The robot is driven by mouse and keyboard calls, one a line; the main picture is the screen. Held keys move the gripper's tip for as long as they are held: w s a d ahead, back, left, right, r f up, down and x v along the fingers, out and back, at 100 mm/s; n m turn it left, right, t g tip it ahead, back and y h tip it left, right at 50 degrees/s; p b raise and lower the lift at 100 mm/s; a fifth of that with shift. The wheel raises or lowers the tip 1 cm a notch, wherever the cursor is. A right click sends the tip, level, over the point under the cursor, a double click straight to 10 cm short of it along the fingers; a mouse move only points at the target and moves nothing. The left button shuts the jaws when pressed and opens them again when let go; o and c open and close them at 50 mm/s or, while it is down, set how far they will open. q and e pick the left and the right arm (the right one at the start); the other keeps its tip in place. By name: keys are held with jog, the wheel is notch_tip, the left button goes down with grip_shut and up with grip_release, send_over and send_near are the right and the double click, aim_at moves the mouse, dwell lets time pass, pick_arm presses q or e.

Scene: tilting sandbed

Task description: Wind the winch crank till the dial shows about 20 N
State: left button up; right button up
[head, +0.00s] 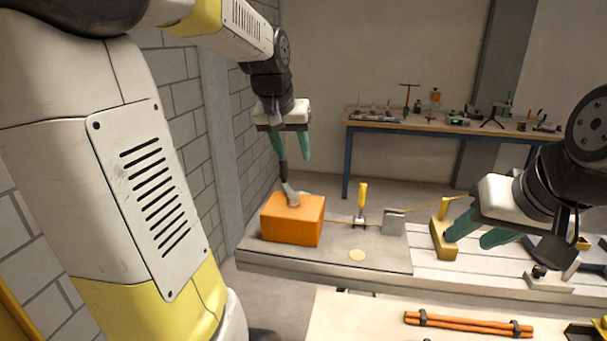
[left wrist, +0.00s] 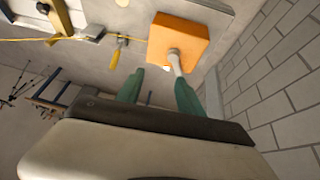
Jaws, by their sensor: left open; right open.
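The orange winch box (head: 292,219) stands at the left end of the bed. A grey crank (head: 291,190) rises from its top to a dark upright grip (head: 284,171). My left gripper (head: 294,157) is open, pointing down just above the grip; I cannot tell whether the grip is between its fingers. In the left wrist view, the box (left wrist: 178,38) and crank (left wrist: 175,60) lie beyond the open fingers (left wrist: 157,88), the crank nearer the right finger. My right gripper (head: 473,240) is open, near a yellow block (head: 439,243). I cannot make out a dial reading.
A yellow line runs right from the box past a yellow-handled post (head: 361,203) and a grey block (head: 394,223). A pale disc (head: 357,255) lies on the bed. Orange rods (head: 468,325) lie on the front table. A cluttered workbench (head: 420,123) stands behind; a brick wall is left.

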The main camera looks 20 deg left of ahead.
pick_arm(q)
jog(key=w+a+f, duration=0.3)
jog(key=w+a, duration=0.1)
jog(key=w, duration=0.4)
jog(key=n+g+y, duration=0.1)
send_over(284, 171)
jog(key=f, duration=0.6)
jog(key=shift+s+a+f, duration=0.15)
jog(key=shift+a, duration=0.1)
jog(key=x, duration=0.6)
jog(key=shift+f, duration=0.3)
grip_shut()
